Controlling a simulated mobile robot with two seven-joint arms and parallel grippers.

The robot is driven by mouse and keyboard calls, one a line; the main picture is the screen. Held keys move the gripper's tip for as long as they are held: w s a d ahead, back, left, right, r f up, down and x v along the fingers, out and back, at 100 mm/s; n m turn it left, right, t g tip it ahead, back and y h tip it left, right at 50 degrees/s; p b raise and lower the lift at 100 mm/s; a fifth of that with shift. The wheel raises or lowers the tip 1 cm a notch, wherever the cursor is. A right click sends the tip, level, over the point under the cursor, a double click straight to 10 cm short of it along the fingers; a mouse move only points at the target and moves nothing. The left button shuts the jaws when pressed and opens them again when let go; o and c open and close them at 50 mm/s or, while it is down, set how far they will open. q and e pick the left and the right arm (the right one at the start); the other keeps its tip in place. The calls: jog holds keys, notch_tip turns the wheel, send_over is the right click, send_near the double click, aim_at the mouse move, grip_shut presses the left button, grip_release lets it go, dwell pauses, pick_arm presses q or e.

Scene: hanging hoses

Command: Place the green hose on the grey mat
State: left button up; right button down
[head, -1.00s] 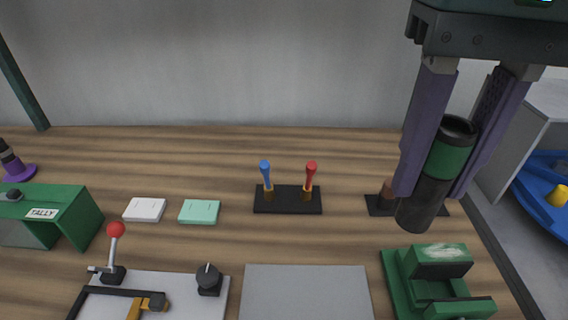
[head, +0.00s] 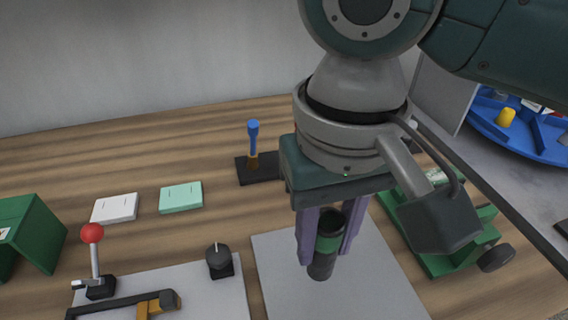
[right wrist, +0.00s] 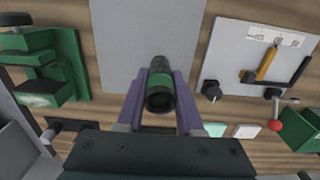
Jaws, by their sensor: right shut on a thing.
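The green hose (head: 328,244) is a short black tube with a green band. My right gripper (head: 328,247) is shut on it, with a purple finger on each side. The hose is roughly upright, slightly tilted, and in the head view it overlaps the grey mat (head: 385,278). Its lower end appears to be above the mat, but I cannot tell the gap. In the right wrist view the hose (right wrist: 160,92) points its open end toward the camera, and the mat (right wrist: 145,35) lies beyond it. My left gripper is not in view.
A green machine (head: 440,235) stands right of the mat. A grey panel with a red-knobbed lever (head: 93,235) and a black knob (head: 219,260) lies left of it. A black stand with a blue-handled tool (head: 253,140) is behind. White and mint pads (head: 181,196) lie left.

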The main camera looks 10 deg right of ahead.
aim_at(319, 266)
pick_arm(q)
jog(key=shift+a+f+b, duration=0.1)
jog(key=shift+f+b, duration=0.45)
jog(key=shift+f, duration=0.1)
pick_arm(e)
notch_tip(319, 266, down, 5)
jog(key=shift+r, duration=0.2)
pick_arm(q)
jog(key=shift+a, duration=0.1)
pick_arm(e)
jog(key=shift+f, duration=0.35)
jog(key=shift+f, duration=0.1)
jog(key=c, duration=0.5)
grip_release()
jog(key=shift+c, duration=0.2)
